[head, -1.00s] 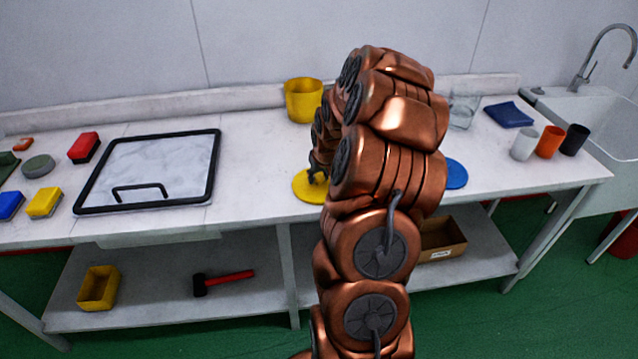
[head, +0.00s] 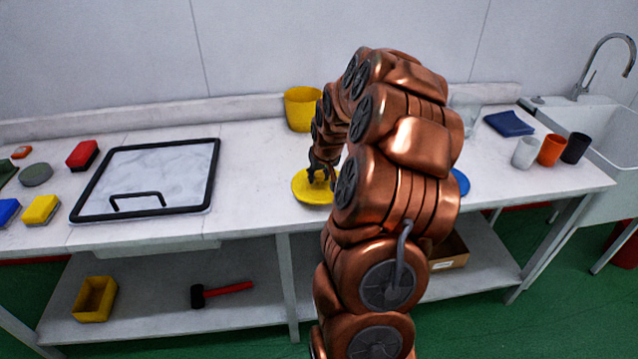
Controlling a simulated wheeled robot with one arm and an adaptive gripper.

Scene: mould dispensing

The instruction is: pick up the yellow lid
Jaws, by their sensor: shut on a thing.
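The yellow lid (head: 308,193) is a flat round disc at the front middle of the white worktop, partly hidden on its right by my arm. My gripper (head: 319,178) is over the lid's middle, its fingers pointing down and shut on the lid. The fingertips are small and dark here. I cannot tell whether the lid is clear of the worktop or touching it.
A yellow pot (head: 303,108) stands behind the lid. A black-framed tray (head: 150,178) lies to the left. A blue disc (head: 460,182) shows right of my arm. Orange (head: 552,150), white and black cups stand near the sink (head: 610,140). Worktop between tray and lid is clear.

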